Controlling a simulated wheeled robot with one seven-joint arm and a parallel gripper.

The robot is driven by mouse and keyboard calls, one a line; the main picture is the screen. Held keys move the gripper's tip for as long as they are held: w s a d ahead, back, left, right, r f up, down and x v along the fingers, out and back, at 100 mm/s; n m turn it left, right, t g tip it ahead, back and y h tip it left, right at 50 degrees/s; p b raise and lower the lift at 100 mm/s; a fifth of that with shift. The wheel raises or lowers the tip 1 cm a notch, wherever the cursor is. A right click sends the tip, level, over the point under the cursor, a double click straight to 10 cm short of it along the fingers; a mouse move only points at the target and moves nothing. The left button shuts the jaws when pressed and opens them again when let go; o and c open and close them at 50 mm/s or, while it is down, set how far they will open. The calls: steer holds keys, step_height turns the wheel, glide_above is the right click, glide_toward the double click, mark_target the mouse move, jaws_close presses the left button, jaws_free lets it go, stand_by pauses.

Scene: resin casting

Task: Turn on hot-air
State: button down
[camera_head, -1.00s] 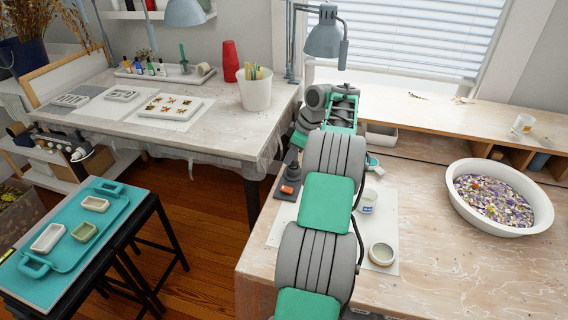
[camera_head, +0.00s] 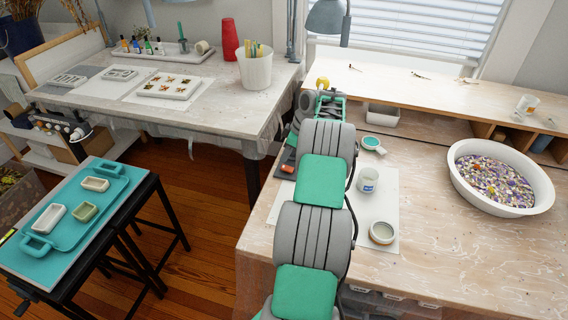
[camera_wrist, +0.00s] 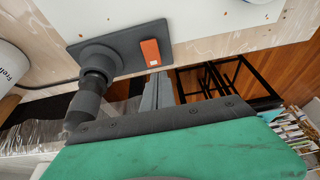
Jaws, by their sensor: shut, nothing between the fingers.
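The hot-air tool stands on a dark grey base (camera_wrist: 115,52) with a round grey nozzle body (camera_wrist: 90,90) at the left in the wrist view. An orange switch (camera_wrist: 150,52) with a small white mark sits on the base. In the head view the orange switch (camera_head: 288,169) shows on the table, left of my arm, while much of the tool is hidden by the arm. My gripper (camera_wrist: 158,80) is shut and empty, its grey fingers just below the switch in the wrist picture. I cannot tell whether they touch it. In the head view my arm hides the fingers.
A white sheet (camera_head: 388,215) holds a printed cup (camera_head: 367,180) and a small round dish (camera_head: 382,232). A green-rimmed piece (camera_head: 372,144) lies behind them. A white basin (camera_head: 535,199) of dried petals stands right. Bare wood is free between.

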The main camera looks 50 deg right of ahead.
mark_target(283, 168)
steer(key=shift+s+x, duration=0.15)
steer(key=shift+x, duration=0.75)
steer(key=shift+s+x, duration=0.2)
steer(key=shift+x, duration=0.75)
steer(key=shift+d+f, duration=0.1)
steer(key=shift+w+f+g+b, duration=0.25)
steer(key=shift+f+b, duration=0.35)
steer(key=shift+b, duration=0.3)
steer(key=shift+r+g+h, duration=0.2)
steer(key=shift+g+h, duration=0.05)
steer(key=shift+h, duration=0.05)
steer(key=shift+s+d+r, duration=0.15)
steer(key=shift+s+d, duration=0.2)
steer(key=shift+s, duration=0.5)
steer(key=shift+r, duration=0.15)
